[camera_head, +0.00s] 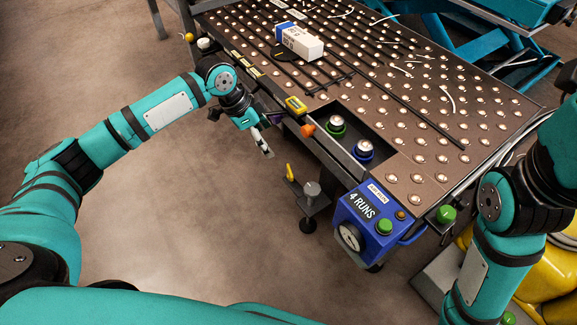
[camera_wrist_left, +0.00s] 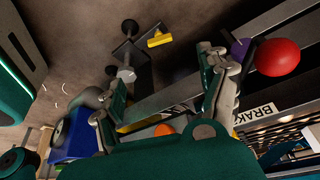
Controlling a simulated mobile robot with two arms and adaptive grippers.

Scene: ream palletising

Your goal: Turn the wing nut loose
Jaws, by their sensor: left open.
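My left gripper (camera_head: 264,144) hangs beside the near edge of the roller table. It is open with nothing between its fingers; its two fingers also show in the left wrist view (camera_wrist_left: 166,66). No wing nut can be made out for certain. A yellow handle-like piece (camera_head: 290,173) stands on a dark bracket with a grey round-topped post (camera_head: 312,189), below and right of the gripper and apart from it. The yellow piece also shows beyond the fingertips in the left wrist view (camera_wrist_left: 160,40). My right gripper is out of view.
An orange knob (camera_head: 307,130) sits on the table edge near my left gripper. A red ball-shaped knob (camera_wrist_left: 277,57) is close to one finger. A blue control box (camera_head: 366,222) marked "4 RUNS" is at the table corner. A white and blue pack (camera_head: 302,43) lies on the rollers.

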